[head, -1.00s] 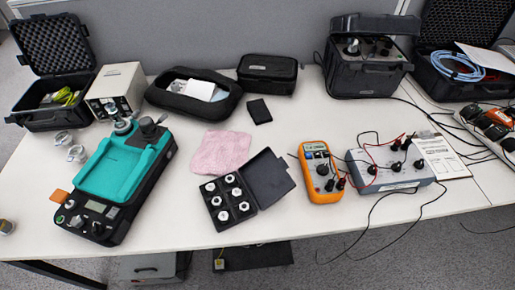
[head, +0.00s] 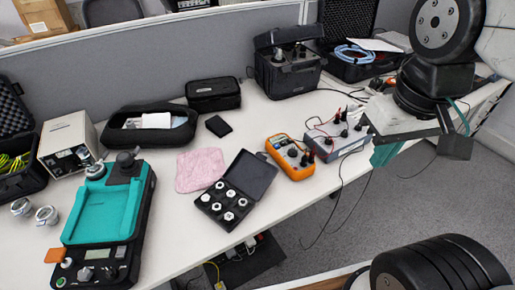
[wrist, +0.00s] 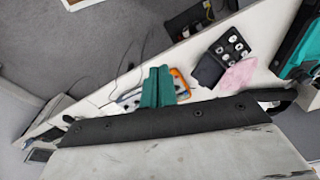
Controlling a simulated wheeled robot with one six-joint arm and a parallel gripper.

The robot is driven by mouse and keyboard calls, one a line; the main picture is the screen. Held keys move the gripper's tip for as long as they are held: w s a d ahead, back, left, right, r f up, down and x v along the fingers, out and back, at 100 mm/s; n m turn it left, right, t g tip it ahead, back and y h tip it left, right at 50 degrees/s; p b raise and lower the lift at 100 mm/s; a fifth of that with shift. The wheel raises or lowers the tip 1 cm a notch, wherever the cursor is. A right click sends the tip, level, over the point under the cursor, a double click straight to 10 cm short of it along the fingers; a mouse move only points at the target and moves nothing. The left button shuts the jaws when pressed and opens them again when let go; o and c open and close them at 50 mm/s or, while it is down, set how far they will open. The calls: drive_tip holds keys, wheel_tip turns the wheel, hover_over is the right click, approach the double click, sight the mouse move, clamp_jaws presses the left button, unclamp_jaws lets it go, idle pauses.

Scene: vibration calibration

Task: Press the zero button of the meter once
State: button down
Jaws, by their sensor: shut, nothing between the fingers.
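An orange handheld meter (head: 290,157) with a small display and a dial lies on the white table, right of centre in the head view. In the wrist view its orange edge (wrist: 181,82) shows just beyond my fingers, which hide part of it. Its button labels are too small to read, so I cannot pick out the zero button. My gripper (head: 384,154) is shut and empty, with teal fingers pressed together. It hangs by the table's front edge, to the right of the meter. In the wrist view the gripper (wrist: 157,86) points toward the table.
A grey terminal box (head: 338,134) with leads stands right of the meter. An open black case of fittings (head: 234,191) lies to its left, beside a pink cloth (head: 200,169). A teal and black unit (head: 104,214) with a display stands at left. Cables hang over the front edge.

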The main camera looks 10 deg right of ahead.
drive_tip(key=shift+w, duration=0.1)
drive_tip(key=w+d+f+n+t+h, duration=0.1)
drive_tip(key=w+d+n+t+h, duration=0.3)
drive_tip(key=w, duration=0.8)
drive_tip(key=n+t+y, duration=0.3)
drive_tip(key=n+y, duration=0.6)
drive_tip(key=n, duration=0.2)
hover_over(283, 143)
wheel_tip(283, 143, down, 18)
drive_tip(key=shift+s+d+r, duration=0.15)
drive_tip(key=shift+s+d, duration=0.3)
drive_tip(key=shift+f, duration=4.4)
drive_tip(key=shift+f, duration=0.1)
